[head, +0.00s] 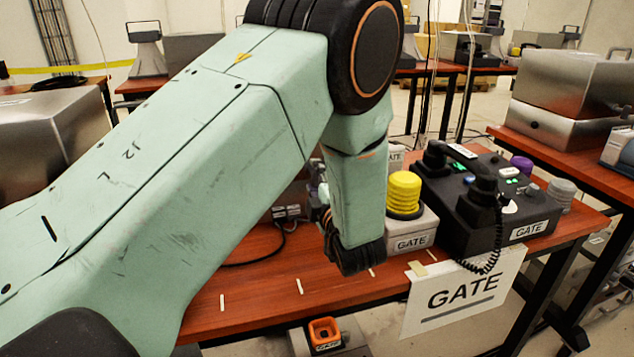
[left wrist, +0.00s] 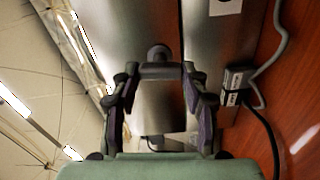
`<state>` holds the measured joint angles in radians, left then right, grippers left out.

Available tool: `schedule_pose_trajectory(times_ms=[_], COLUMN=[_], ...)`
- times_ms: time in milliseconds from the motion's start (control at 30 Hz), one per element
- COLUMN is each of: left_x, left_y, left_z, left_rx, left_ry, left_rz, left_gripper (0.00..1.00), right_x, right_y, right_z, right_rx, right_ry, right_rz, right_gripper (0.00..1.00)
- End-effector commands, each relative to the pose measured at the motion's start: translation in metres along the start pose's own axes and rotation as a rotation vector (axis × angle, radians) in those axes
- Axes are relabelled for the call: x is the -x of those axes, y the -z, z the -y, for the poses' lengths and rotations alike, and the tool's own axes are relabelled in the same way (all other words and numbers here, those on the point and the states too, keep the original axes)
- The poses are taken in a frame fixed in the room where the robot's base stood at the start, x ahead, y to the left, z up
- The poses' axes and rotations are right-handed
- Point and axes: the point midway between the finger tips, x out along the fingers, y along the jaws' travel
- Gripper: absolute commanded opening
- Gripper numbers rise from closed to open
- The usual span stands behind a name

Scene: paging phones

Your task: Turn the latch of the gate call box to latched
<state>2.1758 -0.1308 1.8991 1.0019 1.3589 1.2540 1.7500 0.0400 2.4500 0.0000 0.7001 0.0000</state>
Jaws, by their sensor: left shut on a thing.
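In the left wrist view a grey metal box face (left wrist: 205,45), which I take to be the gate call box, stands on the red-brown table. A dark latch with a round knob (left wrist: 158,53) and a crossbar is in front of it. My left gripper (left wrist: 162,72) is shut on the latch, with a finger at each end of the crossbar. The crossbar lies level across that picture; its set position cannot be told. In the head view my left arm hides the box, the latch and most of the gripper. My right gripper is in neither view.
A GATE table (head: 250,285) carries a yellow ribbed dome (head: 404,190) and a black console with a handset (head: 475,195). A GATE paper sign (head: 462,292) hangs at its front edge. A small adapter (left wrist: 237,85) with cables lies beside the box.

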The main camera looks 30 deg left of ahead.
Motion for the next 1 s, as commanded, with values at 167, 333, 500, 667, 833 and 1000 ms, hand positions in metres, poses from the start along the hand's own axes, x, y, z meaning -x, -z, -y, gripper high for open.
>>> schedule_pose_trajectory(times_ms=[167,333,500,667,833,1000], left_x=[-0.0004,-0.0003,-0.0003,-0.0002,-0.0002,-0.0002], left_y=[0.0006,0.0007,0.0007,0.0008,0.0008,0.0006], left_z=[-0.0005,-0.0002,-0.0001,0.0000,0.0001,0.0003], left_rx=[0.078,0.119,0.133,0.135,0.134,0.133], left_ry=[-0.003,-0.002,-0.001,-0.001,0.000,0.000], left_rz=[-0.003,-0.003,-0.003,-0.003,-0.003,-0.002], left_gripper=[0.13,0.13,0.13,0.13,0.13,0.58], right_x=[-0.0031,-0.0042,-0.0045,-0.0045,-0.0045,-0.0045], right_y=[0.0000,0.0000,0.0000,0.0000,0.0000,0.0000], right_z=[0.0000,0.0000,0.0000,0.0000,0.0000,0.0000], right_rx=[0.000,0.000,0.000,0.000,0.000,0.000], right_ry=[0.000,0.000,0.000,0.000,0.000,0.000], right_rz=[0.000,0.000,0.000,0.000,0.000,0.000], right_gripper=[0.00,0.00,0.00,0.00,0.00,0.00])
